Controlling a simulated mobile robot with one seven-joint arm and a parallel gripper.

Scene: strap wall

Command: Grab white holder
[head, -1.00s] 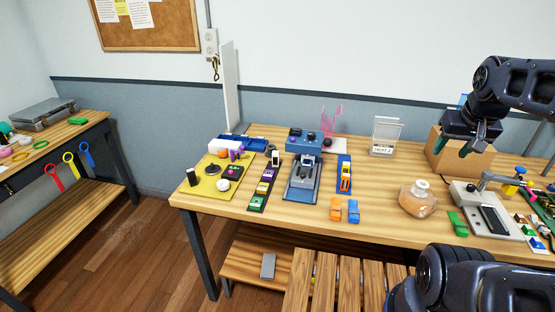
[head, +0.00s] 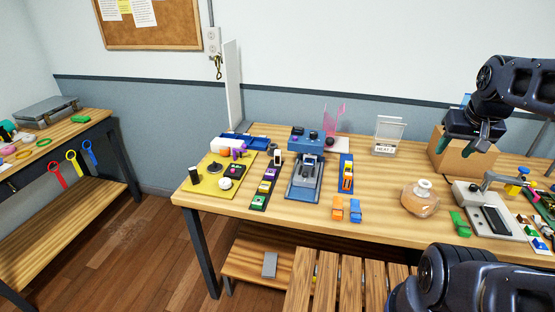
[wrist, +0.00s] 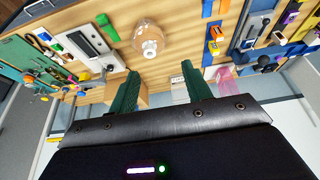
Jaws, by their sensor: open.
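A whitish, clear upright holder with a printed label (head: 388,135) stands at the back of the wooden table, right of centre in the head view. In the wrist view a pale panel that looks like it (wrist: 180,90) shows partly between the fingers. My gripper (head: 482,147) is high at the right, in front of the cardboard box and apart from the holder. In the wrist view its two green fingers (wrist: 160,72) are spread with nothing gripped between them.
A cardboard box (head: 462,153) stands right of the holder. A round glass jar (head: 419,200) is in front. A grey clamp fixture (head: 487,208) lies at the right. A pink clear stand (head: 334,135) and blue machine (head: 304,175) are left. The tabletop just before the holder is clear.

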